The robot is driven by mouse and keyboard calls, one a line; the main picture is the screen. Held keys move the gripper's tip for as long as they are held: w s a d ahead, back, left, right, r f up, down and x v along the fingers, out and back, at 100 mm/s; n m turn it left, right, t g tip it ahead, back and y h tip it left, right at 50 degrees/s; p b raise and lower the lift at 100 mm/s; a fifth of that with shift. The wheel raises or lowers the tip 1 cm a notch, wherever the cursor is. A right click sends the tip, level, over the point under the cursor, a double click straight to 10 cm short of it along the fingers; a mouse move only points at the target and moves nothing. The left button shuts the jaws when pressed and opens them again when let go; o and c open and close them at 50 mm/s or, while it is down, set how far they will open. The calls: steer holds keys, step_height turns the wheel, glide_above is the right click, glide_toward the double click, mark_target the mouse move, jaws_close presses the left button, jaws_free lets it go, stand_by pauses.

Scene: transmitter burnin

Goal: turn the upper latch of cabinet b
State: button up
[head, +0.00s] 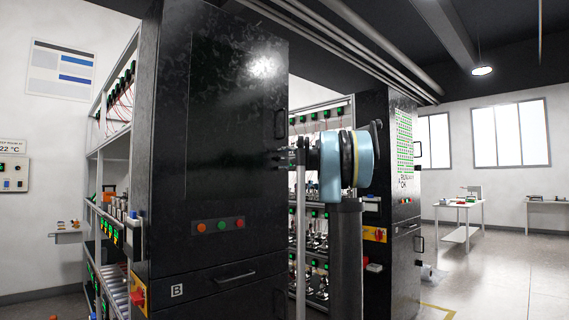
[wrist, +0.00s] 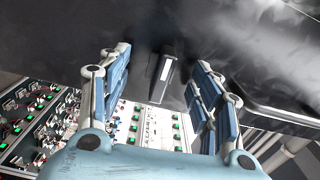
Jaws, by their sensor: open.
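Cabinet b (head: 215,150) is the tall black cabinet with a white B label, in the middle left of the head view. Its upper latch (head: 280,124) is a small dark handle at the right edge of its upper door. In the wrist view a dark upright latch with a pale strip (wrist: 165,72) shows between my fingers, on a black face. My gripper (wrist: 160,75) is open, one finger on each side of the latch, with gaps on both sides. In the head view my gripper (head: 292,157) is beside the door's right edge, just below the upper latch, partly hidden by my wrist.
A lower latch (head: 279,303) and a drawer handle (head: 236,277) are on cabinet b below. Racks with green lights (head: 313,240) stand right of it. Another black cabinet (head: 405,200) stands farther right. The floor at far right (head: 490,275) is open.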

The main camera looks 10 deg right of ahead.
steer(key=shift+v, duration=2.6)
steer(key=s+a+f+n+g+h, duration=0.2)
steer(key=s+a+f+n+g, duration=0.3)
steer(key=s+f, duration=0.85)
steer(key=s+a+f+n+g+h, duration=0.1)
steer(key=s+a+f+n+g, duration=0.15)
steer(key=s+a+f, duration=0.75)
steer(key=s+d+f+n+g+h, duration=0.1)
steer(key=s+d+f, duration=0.3)
steer(key=s+f, duration=0.6)
steer(key=s+d+f+n+g+h, duration=0.1)
steer(key=s+d+f+h, duration=0.3)
steer(key=s+f, duration=0.6)
steer(key=s+d+f+n+g+h, duration=0.1)
steer(key=s+d+f, duration=0.4)
steer(key=s+f, duration=0.5)
step_height(320, 180, down, 7)
steer(key=shift+s+f+g+h, duration=0.1)
steer(key=shift+s+g+h, duration=0.15)
steer(key=shift+g+h, duration=0.65)
steer(key=shift+d, duration=0.1)
